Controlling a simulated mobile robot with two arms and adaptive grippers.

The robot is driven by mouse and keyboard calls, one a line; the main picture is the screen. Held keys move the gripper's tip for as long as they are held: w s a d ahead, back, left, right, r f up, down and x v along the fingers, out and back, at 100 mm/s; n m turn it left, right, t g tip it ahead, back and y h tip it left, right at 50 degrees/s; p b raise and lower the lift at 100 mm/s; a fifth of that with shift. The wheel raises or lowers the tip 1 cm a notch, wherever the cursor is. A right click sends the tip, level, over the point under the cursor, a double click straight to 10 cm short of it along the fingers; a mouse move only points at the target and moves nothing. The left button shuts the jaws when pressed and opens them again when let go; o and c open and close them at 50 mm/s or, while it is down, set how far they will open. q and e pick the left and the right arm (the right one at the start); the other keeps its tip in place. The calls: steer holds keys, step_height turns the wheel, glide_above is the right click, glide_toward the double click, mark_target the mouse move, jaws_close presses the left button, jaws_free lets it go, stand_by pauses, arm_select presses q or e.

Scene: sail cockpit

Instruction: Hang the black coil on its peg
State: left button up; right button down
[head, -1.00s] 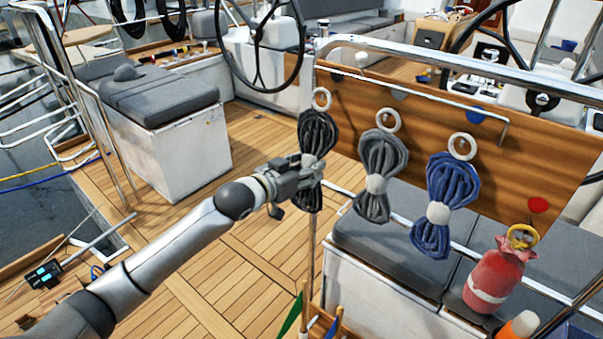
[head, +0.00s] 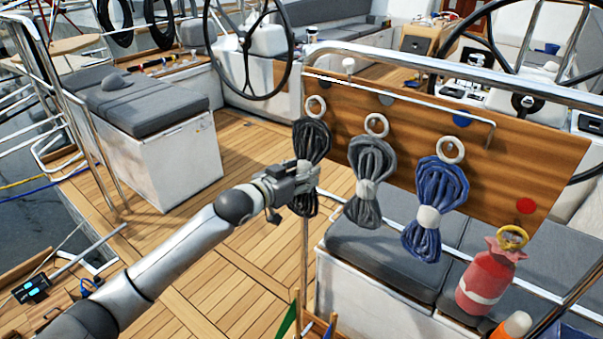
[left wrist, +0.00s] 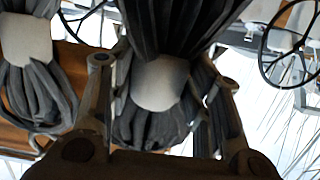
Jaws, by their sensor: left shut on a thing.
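The black coil (head: 313,137), with a white ring (head: 316,106) at its top, hangs upright in front of the left end of the wooden board (head: 420,122). My left gripper (head: 308,175) is shut on the coil's middle. In the left wrist view the fingers of my left gripper (left wrist: 163,95) stand on both sides of the pale band on the black coil (left wrist: 160,83). The coil's own peg cannot be made out. I cannot tell whether the ring touches the board or a peg. My right gripper is not in view.
The grey coil (head: 369,157) and the blue coil (head: 438,190) hang close to the right. A metal rail (head: 400,97) crosses the board. Grey seats (head: 383,252) and a red bag (head: 487,277) are below. Open wooden deck (head: 255,210) lies left of the coil.

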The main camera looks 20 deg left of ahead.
arm_select(q)
steer(key=shift+r, duration=0.1)
